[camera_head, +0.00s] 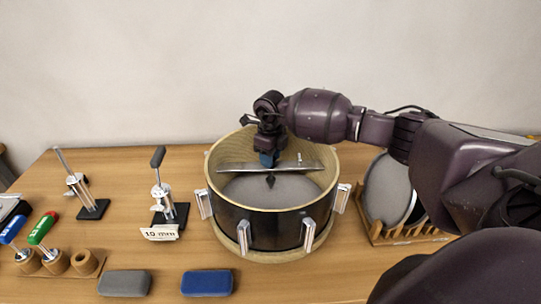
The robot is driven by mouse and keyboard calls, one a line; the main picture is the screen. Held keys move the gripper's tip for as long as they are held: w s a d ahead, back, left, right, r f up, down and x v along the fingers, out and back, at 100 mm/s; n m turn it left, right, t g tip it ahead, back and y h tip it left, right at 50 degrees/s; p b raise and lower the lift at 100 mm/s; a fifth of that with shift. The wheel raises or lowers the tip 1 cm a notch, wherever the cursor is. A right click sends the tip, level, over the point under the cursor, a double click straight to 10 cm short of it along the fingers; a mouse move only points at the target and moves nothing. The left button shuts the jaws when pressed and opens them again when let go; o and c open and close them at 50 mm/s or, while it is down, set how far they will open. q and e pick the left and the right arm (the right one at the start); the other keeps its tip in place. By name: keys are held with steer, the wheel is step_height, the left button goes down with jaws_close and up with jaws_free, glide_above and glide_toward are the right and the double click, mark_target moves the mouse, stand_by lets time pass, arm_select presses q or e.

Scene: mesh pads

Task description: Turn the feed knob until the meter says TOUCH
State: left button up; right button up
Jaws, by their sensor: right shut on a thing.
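A metal bar (235,168) lies across the inside of an open drum (260,226). A small blue piece (266,160) stands at the bar's middle, and a dark pointed tip (270,181) shows below it, over the grey mesh pad (245,189). My right gripper (268,148) is directly above the bar, shut on what looks like the feed knob at the top of the blue piece. The fingers hide most of the knob. I cannot make out a meter or any reading. My left gripper is not in view.
Left of the drum are two metal stands (166,213), a "10 mm" card (160,233), green and blue-handled tools in wooden holders (55,262), and grey (124,283) and blue (207,283) blocks. A wooden rack (378,232) with round pads stands right, partly behind my arm.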

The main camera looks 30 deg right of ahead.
steer(key=shift+m, duration=0.6)
steer(key=o, duration=0.9)
step_height(320, 180, up, 11)
steer(key=shift+f, duration=0.1)
steer(key=shift+s, duration=0.1)
stand_by(0.6)
